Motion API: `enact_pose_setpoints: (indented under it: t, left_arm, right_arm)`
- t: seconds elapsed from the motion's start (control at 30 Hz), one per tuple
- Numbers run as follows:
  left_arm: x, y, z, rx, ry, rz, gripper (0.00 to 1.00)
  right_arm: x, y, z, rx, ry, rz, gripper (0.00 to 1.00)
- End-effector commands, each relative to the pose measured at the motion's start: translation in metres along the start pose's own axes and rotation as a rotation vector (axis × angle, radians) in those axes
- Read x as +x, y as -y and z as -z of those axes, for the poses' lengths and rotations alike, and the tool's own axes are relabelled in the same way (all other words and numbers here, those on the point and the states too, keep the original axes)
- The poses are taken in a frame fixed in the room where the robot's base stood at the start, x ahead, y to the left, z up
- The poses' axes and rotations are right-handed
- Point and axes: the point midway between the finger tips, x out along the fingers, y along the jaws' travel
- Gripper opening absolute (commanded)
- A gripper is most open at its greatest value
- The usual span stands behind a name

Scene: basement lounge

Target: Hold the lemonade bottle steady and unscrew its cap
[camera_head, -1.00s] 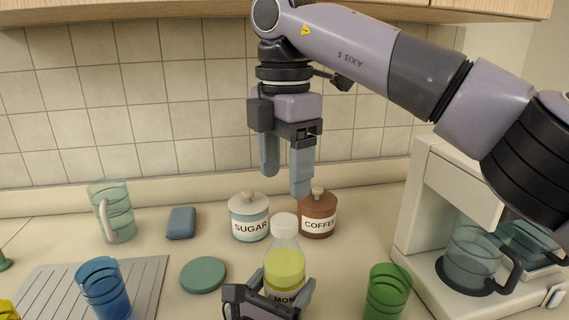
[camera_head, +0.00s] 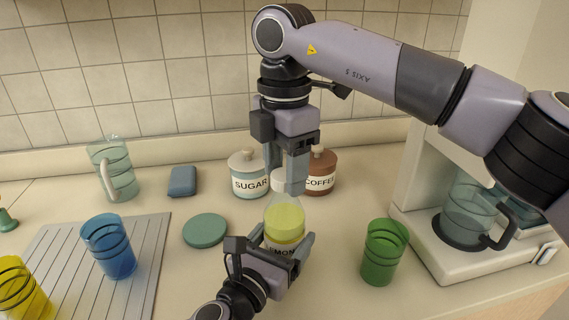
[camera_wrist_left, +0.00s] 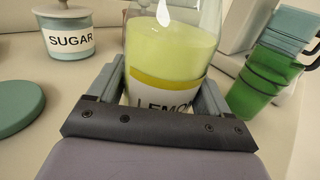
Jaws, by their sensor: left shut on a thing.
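The lemonade bottle (camera_head: 284,222) stands upright on the counter, with yellow liquid and a white label; its lower part fills the middle of the left wrist view (camera_wrist_left: 170,45). My left gripper (camera_head: 282,246) is shut on it around the label, one finger on each side. The white cap (camera_head: 279,184) is on top of the bottle, partly hidden behind the fingers of my right gripper (camera_head: 284,182). That gripper points straight down with its fingertips at cap height. Whether its fingers press on the cap is not clear.
The sugar jar (camera_head: 249,184) and the coffee jar (camera_head: 320,184) stand close behind the bottle. A green cup (camera_head: 383,252) is to the right, before the coffee machine (camera_head: 440,255). A green disc (camera_head: 205,230) and a blue cup (camera_head: 110,250) are to the left.

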Motion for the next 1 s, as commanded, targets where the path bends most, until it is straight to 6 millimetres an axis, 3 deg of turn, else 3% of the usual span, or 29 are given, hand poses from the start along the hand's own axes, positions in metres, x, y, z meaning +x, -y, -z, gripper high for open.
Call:
enact_pose_setpoints:
  t: [0.03, 0.1, 0.13, 0.33, 0.47, 1.0]
  left_arm:
    - [0.0, -0.0001, 0.0005, 0.0, -0.001, 0.0, 0.0]
    - [0.0, -0.0001, 0.0005, 0.0, -0.001, 0.0, 0.0]
    - [0.0, -0.0001, 0.0005, 0.0, -0.001, 0.0, 0.0]
    - [0.0, -0.0001, 0.0005, 0.0, -0.001, 0.0, 0.0]
    - [0.0, -0.0001, 0.0005, 0.0, -0.001, 0.0, 0.0]
    - [0.0, -0.0001, 0.0005, 0.0, -0.001, 0.0, 0.0]
  right_arm:
    - [0.0, 0.0, 0.0, 0.0, 0.0, 0.0, 0.36]
    - [-0.0001, 0.0, 0.0, 0.0, 0.0, 0.0, 0.13]
    - [-0.0001, 0.0, 0.0, 0.0, 0.0, 0.0, 0.07]
    - [-0.0003, -0.0001, 0.0001, -0.016, 0.0, 0.0, 0.07]
    - [-0.0004, -0.0001, 0.0001, -0.128, 0.0, 0.0, 0.07]
    - [-0.0009, -0.0004, 0.0004, -0.977, 0.0, 0.0, 0.07]
